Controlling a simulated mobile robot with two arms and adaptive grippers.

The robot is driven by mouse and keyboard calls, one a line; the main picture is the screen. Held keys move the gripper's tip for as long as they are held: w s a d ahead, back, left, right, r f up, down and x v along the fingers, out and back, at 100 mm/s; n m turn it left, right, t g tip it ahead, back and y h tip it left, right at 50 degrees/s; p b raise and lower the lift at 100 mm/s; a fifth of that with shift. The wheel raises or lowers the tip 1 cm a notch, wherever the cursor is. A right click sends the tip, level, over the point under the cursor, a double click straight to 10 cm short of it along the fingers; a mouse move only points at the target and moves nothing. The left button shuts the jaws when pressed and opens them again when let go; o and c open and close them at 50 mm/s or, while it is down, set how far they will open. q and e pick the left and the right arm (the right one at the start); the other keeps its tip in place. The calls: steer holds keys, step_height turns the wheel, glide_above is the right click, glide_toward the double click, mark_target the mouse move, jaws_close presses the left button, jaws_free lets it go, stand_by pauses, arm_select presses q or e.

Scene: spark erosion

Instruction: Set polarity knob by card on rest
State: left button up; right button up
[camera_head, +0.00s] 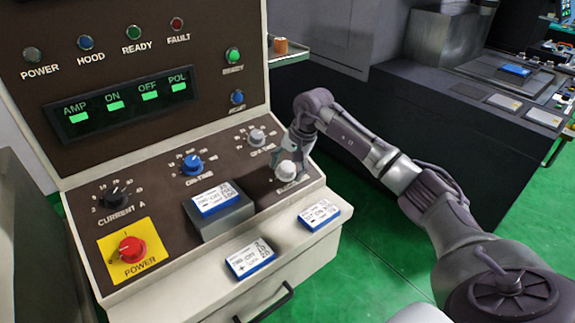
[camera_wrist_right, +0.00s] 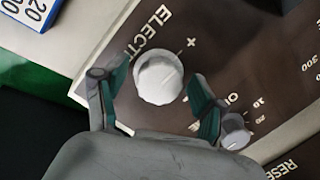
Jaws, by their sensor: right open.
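The white polarity knob (camera_head: 287,172) sits at the right end of the sloped control panel. In the right wrist view the knob (camera_wrist_right: 159,77) has a plus sign beside it and lettering starting "ELECT". My right gripper (camera_head: 284,160) is open around the knob; its two green-padded fingers stand on either side with gaps, one nearer the small grey knob. A white card with blue edges (camera_head: 215,199) lies tilted on the grey rest (camera_head: 222,222). Its print is too small to read surely. My left gripper is not in view.
Two more cards lie on the front ledge, one in the middle (camera_head: 250,257) and one at right (camera_head: 325,213). The off-time knob (camera_head: 256,137), on-time knob (camera_head: 191,164), current knob (camera_head: 116,197) and red power knob (camera_head: 131,248) share the panel.

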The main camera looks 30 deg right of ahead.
steer(key=shift+f, duration=0.1)
steer(key=c, duration=1.1)
steer(key=shift+c, duration=0.2)
steer(key=m+b, duration=0.2)
steer(key=shift+f+m, duration=0.2)
steer(key=shift+m, duration=0.2)
steer(key=m+t+b, duration=0.1)
steer(key=m+b, duration=0.1)
steer(key=m, duration=0.2)
steer(key=shift+b, duration=0.4)
steer(key=m+t+b, duration=0.1)
steer(key=m+b, duration=0.1)
steer(key=m, duration=0.4)
steer(key=shift+r+m+h+b, duration=0.15)
steer(key=shift+m+b, duration=0.35)
steer(key=shift+m, duration=0.8)
steer(key=shift+m+h+b, duration=0.15)
steer(key=shift+m+b, duration=0.35)
steer(key=shift+m, duration=0.8)
